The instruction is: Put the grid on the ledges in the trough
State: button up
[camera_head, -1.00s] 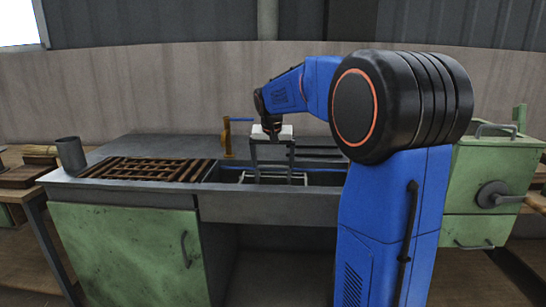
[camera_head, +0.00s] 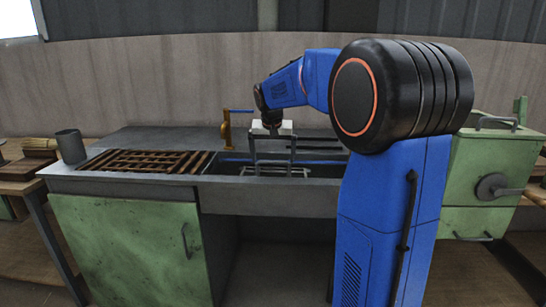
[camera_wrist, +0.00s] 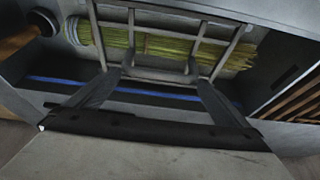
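The grid (camera_head: 278,172) is a pale grey metal frame with crossing bars, low in the opening of the grey trough (camera_head: 325,171). In the wrist view the grid (camera_wrist: 165,33) fills the top middle, with a U-shaped handle at its near edge. My gripper (camera_head: 273,162) points down over the trough. In the wrist view my gripper's (camera_wrist: 160,77) two dark fingers sit at the two ends of that handle, with no clear gap, so it looks shut on the grid. The ledges cannot be made out, nor whether the grid touches them.
Brown wooden slats (camera_head: 145,161) cover the left part of the bench. A grey cup (camera_head: 71,146) stands at the far left, and a brass clamp-like post (camera_head: 226,131) rises behind the trough.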

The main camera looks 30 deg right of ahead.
jog(key=w+d+r+v, duration=0.1)
jog(key=w+v, duration=0.1)
jog(key=v, duration=2.1)
jog(key=shift+d+r, duration=0.2)
jog(key=shift+r, duration=0.2)
jog(key=s+a+f+n+y, duration=0.1)
jog(key=s+a+f, duration=0.3)
jog(key=s+f, duration=0.7)
jog(key=s+a+f+n, duration=0.3)
jog(key=s+a+f, duration=0.2)
jog(key=s+f, duration=0.5)
jog(key=s+a+f+n+t+y, duration=0.1)
jog(key=s+a+f, duration=0.4)
jog(key=s+f, duration=0.6)
jog(key=shift+s+f+n+y, duration=0.3)
jog(key=shift+s+f+n, duration=0.1)
jog(key=shift+s+n, duration=0.45)
